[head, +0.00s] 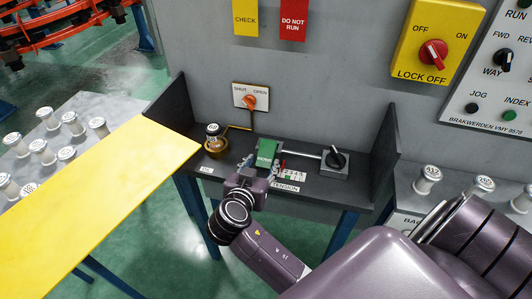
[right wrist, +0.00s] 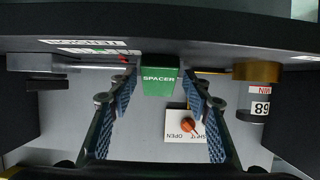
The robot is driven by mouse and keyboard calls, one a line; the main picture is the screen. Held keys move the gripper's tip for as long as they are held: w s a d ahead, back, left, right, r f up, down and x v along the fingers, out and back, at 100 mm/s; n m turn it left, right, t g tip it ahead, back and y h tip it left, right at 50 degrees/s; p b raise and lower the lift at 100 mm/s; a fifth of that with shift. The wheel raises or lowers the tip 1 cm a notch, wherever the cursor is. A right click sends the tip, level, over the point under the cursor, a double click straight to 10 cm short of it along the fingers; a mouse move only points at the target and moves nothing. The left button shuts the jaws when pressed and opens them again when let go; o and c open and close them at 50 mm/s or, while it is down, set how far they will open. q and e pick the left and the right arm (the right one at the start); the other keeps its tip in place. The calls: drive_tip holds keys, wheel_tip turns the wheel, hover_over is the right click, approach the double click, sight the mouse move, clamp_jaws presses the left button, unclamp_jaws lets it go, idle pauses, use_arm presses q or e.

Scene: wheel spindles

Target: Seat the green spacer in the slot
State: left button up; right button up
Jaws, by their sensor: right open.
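The green spacer (head: 266,149), a block marked SPACER, stands on the dark bench shelf near its front middle. My right gripper (head: 261,166) is right at it, coming from the front. In the right wrist view the spacer (right wrist: 159,80) lies between the tips of the two blue-padded fingers (right wrist: 159,88), which are spread. Whether either pad touches it is hard to tell. The slot is not clearly visible; I cannot tell whether the spacer sits in it. My left gripper is not in view.
A rod runs from beside the spacer to a black knob on a grey block (head: 334,163). A TENSION scale (head: 290,176) lies in front. An orange SHUT/OPEN valve (head: 249,101) is behind. Side walls bound the shelf.

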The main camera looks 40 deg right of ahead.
sight(264, 161)
drive_tip(key=x, duration=0.2)
drive_tip(key=shift+w+d+f, duration=0.15)
drive_tip(key=shift+d, duration=0.1)
drive_tip(key=shift+w+d+f, duration=0.2)
drive_tip(key=shift+w+d, duration=0.05)
drive_tip(key=shift+c, duration=0.3)
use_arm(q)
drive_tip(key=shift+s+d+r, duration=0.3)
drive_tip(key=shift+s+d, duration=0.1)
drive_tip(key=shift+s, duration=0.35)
use_arm(e)
drive_tip(key=c, duration=1)
drive_tip(key=shift+r, duration=0.1)
drive_tip(key=shift+c, duration=0.2)
